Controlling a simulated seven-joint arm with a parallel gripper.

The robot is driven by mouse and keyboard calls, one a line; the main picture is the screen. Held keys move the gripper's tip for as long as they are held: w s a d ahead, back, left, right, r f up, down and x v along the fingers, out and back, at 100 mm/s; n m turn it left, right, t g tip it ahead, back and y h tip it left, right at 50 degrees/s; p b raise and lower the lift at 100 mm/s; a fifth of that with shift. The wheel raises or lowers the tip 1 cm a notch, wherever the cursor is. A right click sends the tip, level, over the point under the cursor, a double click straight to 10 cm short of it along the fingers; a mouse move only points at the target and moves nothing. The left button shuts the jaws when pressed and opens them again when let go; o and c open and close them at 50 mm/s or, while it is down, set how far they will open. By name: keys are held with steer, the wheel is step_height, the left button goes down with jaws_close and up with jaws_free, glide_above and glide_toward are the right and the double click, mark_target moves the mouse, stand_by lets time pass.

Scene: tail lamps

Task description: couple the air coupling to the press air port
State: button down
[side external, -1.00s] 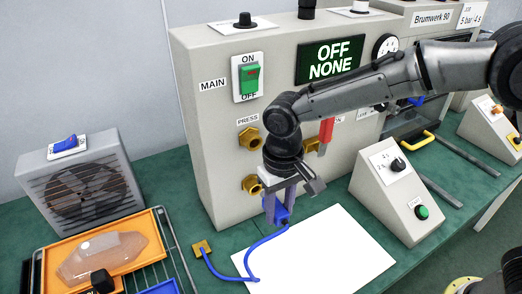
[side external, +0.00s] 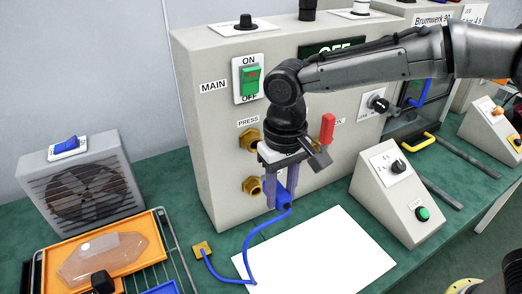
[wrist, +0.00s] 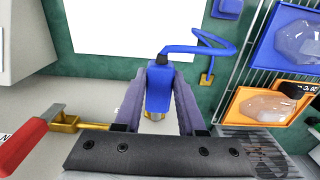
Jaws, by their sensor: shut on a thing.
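My gripper (side external: 272,203) is shut on the blue air coupling (side external: 285,199), in front of the panel's lower left. In the wrist view the coupling (wrist: 158,88) sits between the two fingers (wrist: 157,103), with a bit of brass (wrist: 154,116) showing at its panel-side end. A blue hose (side external: 247,254) runs from it to a small tan block (side external: 202,250) on the bench. On the panel, a brass fitting (side external: 249,140) is under the PRESS label (side external: 247,123), and a second one (side external: 251,187) is below that. The coupling appears close to the lower one; contact cannot be told.
A red-handled valve (side external: 327,129) is right of my gripper. White paper (side external: 335,262) lies below on the green bench. A fan box (side external: 80,180) and orange tray (side external: 150,228) stand left; a sloped control box (side external: 398,190) stands right.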

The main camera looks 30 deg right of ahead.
steer(key=shift+r, duration=3.1)
steer(key=shift+w, duration=0.1)
steer(key=shift+w, duration=1.4)
steer(key=shift+w, duration=0.2)
steer(key=shift+w, duration=0.9)
steer(key=shift+c, duration=2.1)
jaws_free()
